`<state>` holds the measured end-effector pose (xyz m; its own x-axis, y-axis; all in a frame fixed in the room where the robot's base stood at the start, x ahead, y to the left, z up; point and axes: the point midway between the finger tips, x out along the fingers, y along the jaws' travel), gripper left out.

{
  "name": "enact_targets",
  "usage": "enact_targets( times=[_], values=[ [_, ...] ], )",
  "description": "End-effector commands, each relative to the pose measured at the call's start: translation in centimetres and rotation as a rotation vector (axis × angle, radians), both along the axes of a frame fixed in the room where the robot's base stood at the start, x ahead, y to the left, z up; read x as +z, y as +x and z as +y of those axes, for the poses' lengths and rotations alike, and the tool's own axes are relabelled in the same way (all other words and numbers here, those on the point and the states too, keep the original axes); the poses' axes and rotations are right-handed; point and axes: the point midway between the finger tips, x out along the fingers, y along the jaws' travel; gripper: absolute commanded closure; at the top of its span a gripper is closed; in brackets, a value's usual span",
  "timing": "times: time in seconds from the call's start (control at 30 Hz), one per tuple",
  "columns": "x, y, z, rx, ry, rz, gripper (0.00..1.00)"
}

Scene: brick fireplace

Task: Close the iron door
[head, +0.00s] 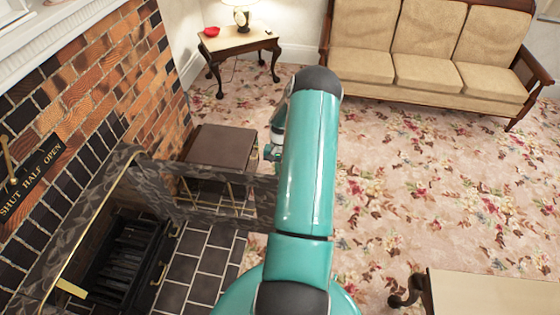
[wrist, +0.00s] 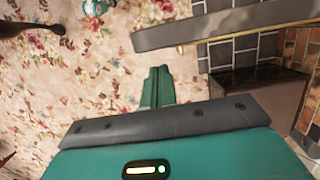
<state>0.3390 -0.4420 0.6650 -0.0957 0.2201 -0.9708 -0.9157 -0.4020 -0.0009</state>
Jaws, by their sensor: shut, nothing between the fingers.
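The iron door (head: 225,185) is a dark, mottled panel with brass-coloured bars on the fireplace. It stands swung open, reaching out to the right over the hearth. My teal arm hides its free end in the head view. In the wrist view the door (wrist: 215,25) shows edge-on as a long grey strip at the top. My gripper (wrist: 158,72) is shut and empty, with its fingers together over the carpet. They sit below the door's free end in that picture, seemingly apart from it. In the head view my gripper is mostly hidden behind my arm.
The open fireplace holds a black grate (head: 128,258). Dark hearth tiles (head: 205,262) lie in front. A brown box (head: 222,147) stands behind the door by the brick wall. A side table (head: 235,42), a sofa (head: 430,70) and a low table (head: 490,290) border open floral carpet.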

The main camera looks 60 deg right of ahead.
Motion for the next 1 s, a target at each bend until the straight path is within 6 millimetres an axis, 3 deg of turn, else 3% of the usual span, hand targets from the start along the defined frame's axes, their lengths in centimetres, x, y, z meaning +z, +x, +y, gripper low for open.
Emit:
enact_targets(
  times=[0.17,1.0],
  values=[
    [0.0,-0.6,1.3,0.000,0.001,0.001,1.00],
    [0.0,-0.4,2.6,-0.012,0.001,0.000,1.00]
  ],
)
